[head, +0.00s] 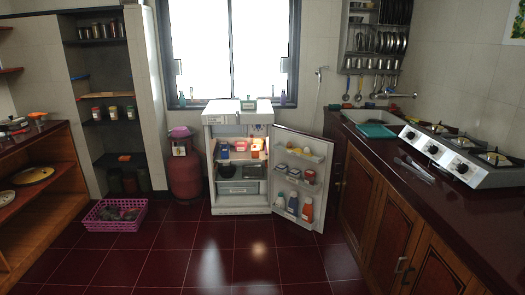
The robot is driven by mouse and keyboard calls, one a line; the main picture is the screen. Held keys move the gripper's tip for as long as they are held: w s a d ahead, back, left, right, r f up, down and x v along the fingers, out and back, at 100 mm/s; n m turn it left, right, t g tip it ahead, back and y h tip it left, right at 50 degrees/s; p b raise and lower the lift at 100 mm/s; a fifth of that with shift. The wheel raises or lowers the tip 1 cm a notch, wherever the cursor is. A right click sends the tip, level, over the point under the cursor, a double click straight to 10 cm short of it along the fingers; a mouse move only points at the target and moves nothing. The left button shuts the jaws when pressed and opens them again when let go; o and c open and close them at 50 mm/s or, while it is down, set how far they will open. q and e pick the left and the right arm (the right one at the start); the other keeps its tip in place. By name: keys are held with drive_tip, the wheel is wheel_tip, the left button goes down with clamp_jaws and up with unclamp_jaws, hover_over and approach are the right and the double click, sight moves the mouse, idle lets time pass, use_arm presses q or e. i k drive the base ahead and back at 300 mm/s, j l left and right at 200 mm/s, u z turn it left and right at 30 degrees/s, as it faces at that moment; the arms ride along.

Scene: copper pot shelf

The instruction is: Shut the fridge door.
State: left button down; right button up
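A small white fridge (241,211) stands at the back wall below the window in the head view. Its door (306,144) is open and swung out to the right, with its inner side facing me. The door's racks hold bottles and small items, among them an orange-red bottle (307,209). The lit inside shows shelves with containers and a pale drawer at the bottom. The door's outer side and handle are hidden. Neither of my grippers is in view.
Wooden cabinets with a dark counter (428,187) and a gas stove (460,155) run along the right, close to the open door. A red gas cylinder (184,177) stands left of the fridge. A pink basket (115,215) sits on the floor. The tiled floor (215,262) in front is clear.

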sight(324, 150)
drive_tip(key=i, duration=1.95)
drive_tip(key=i+j+z, duration=0.1)
drive_tip(key=i+z, duration=0.3)
drive_tip(key=i+j+z, duration=0.25)
drive_tip(key=i+z, duration=0.2)
drive_tip(key=i+j+z, duration=0.85)
drive_tip(key=j, duration=0.05)
